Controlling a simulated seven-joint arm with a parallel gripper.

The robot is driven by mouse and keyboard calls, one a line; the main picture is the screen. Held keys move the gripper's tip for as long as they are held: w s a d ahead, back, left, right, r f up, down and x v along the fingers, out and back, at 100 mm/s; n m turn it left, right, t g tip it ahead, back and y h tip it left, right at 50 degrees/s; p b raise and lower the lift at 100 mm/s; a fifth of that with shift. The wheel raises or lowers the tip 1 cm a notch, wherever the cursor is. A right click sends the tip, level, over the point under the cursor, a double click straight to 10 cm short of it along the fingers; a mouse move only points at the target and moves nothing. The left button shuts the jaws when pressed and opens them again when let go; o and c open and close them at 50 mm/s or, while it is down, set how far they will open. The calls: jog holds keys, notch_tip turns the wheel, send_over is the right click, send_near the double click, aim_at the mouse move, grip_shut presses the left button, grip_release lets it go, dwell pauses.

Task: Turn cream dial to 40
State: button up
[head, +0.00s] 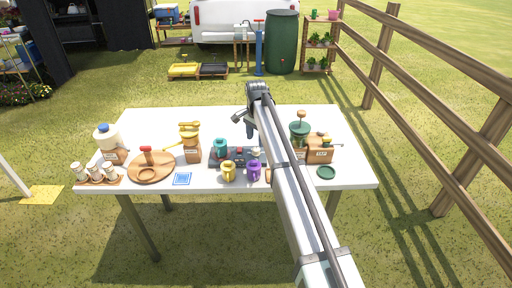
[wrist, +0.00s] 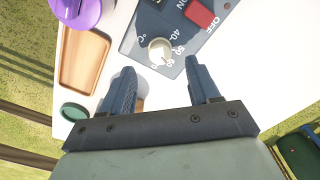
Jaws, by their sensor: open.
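The cream dial (wrist: 160,51) is a small round knob on a blue-grey control panel (wrist: 143,27) in the wrist view. Printed marks 40, 50 and 60 curve beside it, and a red switch (wrist: 201,14) with OFF and ON labels lies beyond. The dial's pointer direction is too small to tell. My gripper (wrist: 161,69) is open, its two dark fingers spread with the dial just beyond and between the tips, apparently not touching. In the head view my gripper (head: 248,127) is above the table, behind the panel (head: 229,162).
The table's back (head: 190,116) is clear.

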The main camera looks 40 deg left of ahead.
aim_at(256, 149)
jog(key=shift+f, duration=2.55)
jog(key=shift+c, duration=0.4)
jog(key=c, duration=1)
jog(key=shift+o, duration=0.2)
